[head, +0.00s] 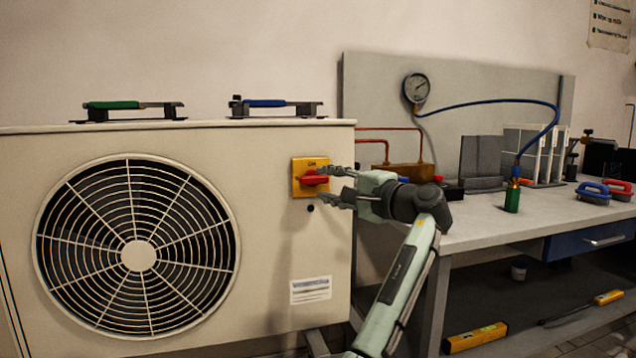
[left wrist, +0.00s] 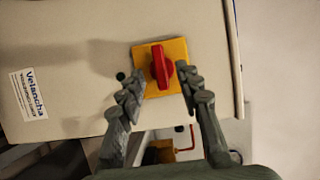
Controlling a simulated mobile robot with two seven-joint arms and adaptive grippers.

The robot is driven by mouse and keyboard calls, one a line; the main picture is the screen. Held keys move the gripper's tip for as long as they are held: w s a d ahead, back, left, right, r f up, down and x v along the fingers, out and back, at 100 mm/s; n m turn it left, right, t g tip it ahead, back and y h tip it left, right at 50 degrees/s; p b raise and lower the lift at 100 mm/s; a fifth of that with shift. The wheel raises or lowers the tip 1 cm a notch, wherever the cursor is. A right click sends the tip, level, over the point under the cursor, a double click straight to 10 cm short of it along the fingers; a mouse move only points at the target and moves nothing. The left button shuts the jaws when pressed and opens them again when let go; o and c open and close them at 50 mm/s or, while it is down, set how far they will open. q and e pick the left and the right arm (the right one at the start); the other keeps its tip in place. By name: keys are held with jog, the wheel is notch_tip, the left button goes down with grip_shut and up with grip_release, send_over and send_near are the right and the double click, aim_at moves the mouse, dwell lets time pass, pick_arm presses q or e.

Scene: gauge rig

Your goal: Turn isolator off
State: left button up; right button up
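The isolator is a yellow square plate (head: 298,187) with a red knob (head: 313,179) on the front of the beige fan unit, near its right edge. The knob's handle lies about level in the head view. In the left wrist view the yellow plate (left wrist: 180,50) and red knob (left wrist: 162,67) show ahead of the fingers. My left gripper (head: 326,184) is open just right of the knob, one finger above and one below its level. The wrist view shows the fingers (left wrist: 162,87) spread to both sides of the knob; I cannot tell whether they touch it. My right gripper is out of view.
The fan unit (head: 270,270) has a round grille (head: 138,256) and green (head: 112,105) and blue (head: 265,103) handles on top.

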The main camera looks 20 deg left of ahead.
pick_arm(q)
jog(key=v, duration=0.7)
jog(key=shift+s+d, duration=0.2)
jog(key=shift+d, duration=0.1)
